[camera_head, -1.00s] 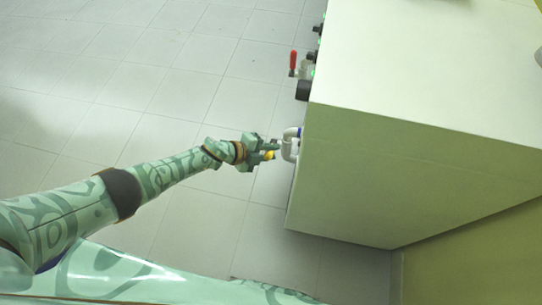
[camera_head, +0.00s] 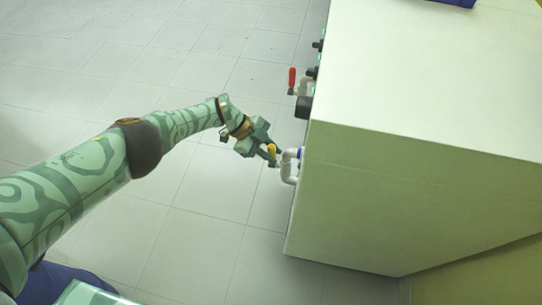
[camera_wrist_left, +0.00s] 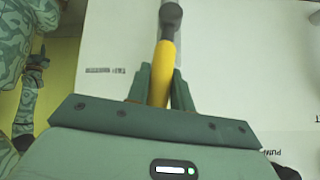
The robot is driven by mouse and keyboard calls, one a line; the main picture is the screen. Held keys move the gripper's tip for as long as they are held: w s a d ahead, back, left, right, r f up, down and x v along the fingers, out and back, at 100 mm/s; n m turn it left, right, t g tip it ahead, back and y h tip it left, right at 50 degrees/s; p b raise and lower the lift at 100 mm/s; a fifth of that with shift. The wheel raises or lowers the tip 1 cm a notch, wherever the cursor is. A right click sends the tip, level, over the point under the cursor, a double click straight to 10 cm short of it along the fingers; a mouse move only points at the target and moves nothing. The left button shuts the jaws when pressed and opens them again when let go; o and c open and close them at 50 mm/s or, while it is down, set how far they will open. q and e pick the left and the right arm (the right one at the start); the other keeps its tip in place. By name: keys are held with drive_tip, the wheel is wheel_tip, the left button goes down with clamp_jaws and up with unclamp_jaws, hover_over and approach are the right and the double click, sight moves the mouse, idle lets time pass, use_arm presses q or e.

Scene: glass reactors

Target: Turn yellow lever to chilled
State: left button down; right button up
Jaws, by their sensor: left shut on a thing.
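The yellow lever (camera_head: 272,149) sits at the end of white pipework (camera_head: 289,166) on the side of the cabinet. My left gripper (camera_head: 269,151) is at the lever. In the left wrist view the yellow lever (camera_wrist_left: 163,75) runs up between the two green fingers (camera_wrist_left: 161,88), which are shut on it. A dark grey fitting (camera_wrist_left: 170,18) is at the lever's far end. No chilled label is readable in these views. My right gripper is not in view.
The large pale cabinet (camera_head: 420,95) fills the right side. A red lever (camera_head: 292,80) and a black knob (camera_head: 304,107) stick out farther along the same side. The tiled floor (camera_head: 210,50) to the left is clear.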

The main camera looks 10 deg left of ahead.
use_arm(q)
drive_tip(key=shift+w, duration=0.25)
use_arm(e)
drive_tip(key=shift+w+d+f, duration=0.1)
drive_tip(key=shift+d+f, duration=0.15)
use_arm(q)
drive_tip(key=c, duration=1.2)
unclamp_jaws()
drive_tip(key=shift+c, duration=0.2)
drive_tip(key=p+v, duration=0.3)
drive_tip(key=v, duration=1.3)
drive_tip(key=shift+w, duration=0.35)
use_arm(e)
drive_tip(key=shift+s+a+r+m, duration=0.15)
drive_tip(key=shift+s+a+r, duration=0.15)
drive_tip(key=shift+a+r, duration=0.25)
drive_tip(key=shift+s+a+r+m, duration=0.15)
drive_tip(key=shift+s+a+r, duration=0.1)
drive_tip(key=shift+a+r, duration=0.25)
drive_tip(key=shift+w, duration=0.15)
